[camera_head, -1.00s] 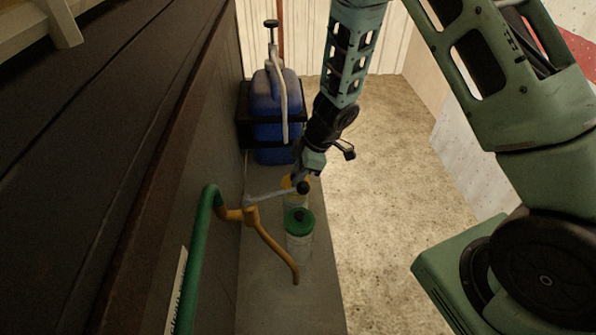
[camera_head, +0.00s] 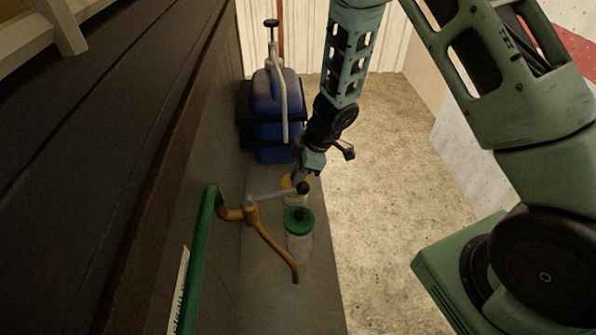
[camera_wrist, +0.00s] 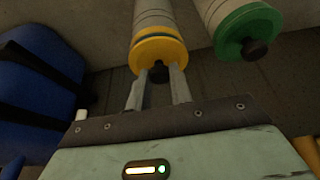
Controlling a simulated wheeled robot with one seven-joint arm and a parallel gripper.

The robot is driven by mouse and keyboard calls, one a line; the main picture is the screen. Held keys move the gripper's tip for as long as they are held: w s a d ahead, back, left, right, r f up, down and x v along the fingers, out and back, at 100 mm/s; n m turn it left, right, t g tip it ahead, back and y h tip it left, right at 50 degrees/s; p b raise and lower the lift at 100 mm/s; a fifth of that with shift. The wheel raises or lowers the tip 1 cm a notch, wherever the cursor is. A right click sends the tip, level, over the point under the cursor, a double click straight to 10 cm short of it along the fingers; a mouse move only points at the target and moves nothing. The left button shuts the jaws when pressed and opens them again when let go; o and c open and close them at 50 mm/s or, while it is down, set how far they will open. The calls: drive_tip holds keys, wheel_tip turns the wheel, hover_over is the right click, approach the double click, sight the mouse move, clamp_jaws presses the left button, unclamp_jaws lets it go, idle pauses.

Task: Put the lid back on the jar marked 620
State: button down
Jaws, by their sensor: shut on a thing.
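My gripper (camera_head: 300,176) points down at the yellow-lidded jar (camera_head: 289,194), partly hidden by the gripper and a grey lever. In the wrist view my gripper (camera_wrist: 157,82) is shut on the dark knob of the yellow lid (camera_wrist: 158,52). The lid is at the mouth of a pale jar (camera_wrist: 153,14). A thin dark band shows between two yellow rims there; I cannot tell whether the lid is fully seated. A second clear jar (camera_head: 299,246) with a green lid (camera_head: 299,221) stands nearer the camera. No 620 mark is readable.
A blue container (camera_head: 272,100) in a black holder stands behind the jars. A green rail (camera_head: 198,265) with an orange bracket (camera_head: 271,240) and a grey lever (camera_head: 275,195) crosses close to the jars on the left. Open floor (camera_head: 385,200) lies to the right.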

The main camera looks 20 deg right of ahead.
idle(0.3)
drive_tip(key=c, duration=0.7)
unclamp_jaws()
drive_tip(key=shift+r, duration=0.1)
drive_tip(key=shift+r+p, duration=3.45)
drive_tip(key=shift+p, duration=0.85)
clamp_jaws()
